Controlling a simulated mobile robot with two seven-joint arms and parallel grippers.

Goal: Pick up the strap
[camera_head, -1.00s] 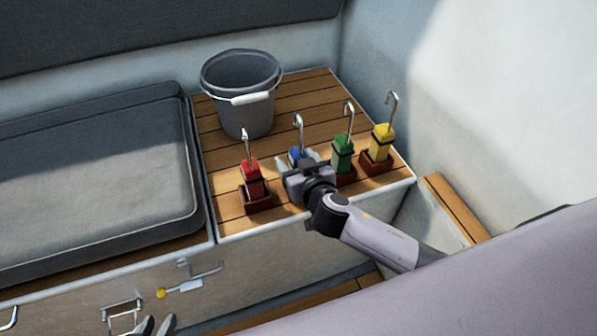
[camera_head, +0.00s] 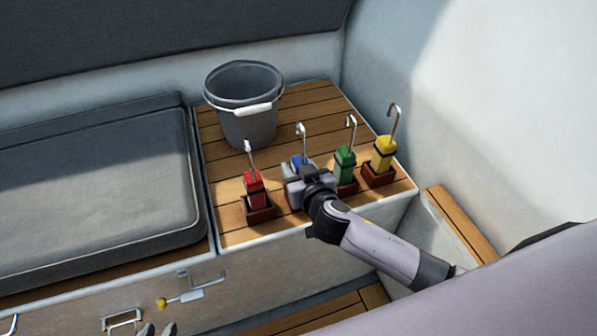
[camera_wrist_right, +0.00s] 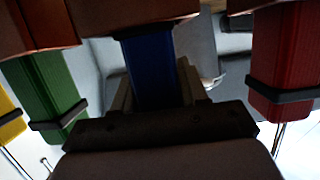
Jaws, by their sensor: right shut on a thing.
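Several bundled straps with metal hooks stand in brown holders on the slatted wooden top: a red strap (camera_head: 253,187), a blue strap (camera_head: 299,160), a green strap (camera_head: 345,163) and a yellow strap (camera_head: 383,153). My right gripper (camera_head: 300,168) is shut on the blue strap, which stands upright in the row and is partly hidden. In the right wrist view the blue strap (camera_wrist_right: 150,72) is between the fingers, with the green strap (camera_wrist_right: 48,95) and red strap (camera_wrist_right: 285,62) on either side. My left gripper (camera_head: 158,329) shows only its tips, apart, at the bottom edge.
A grey bucket (camera_head: 245,115) with a white handle grip stands behind the straps. A grey cushion (camera_head: 100,190) lies to the left. A pale wall (camera_head: 500,110) bounds the right.

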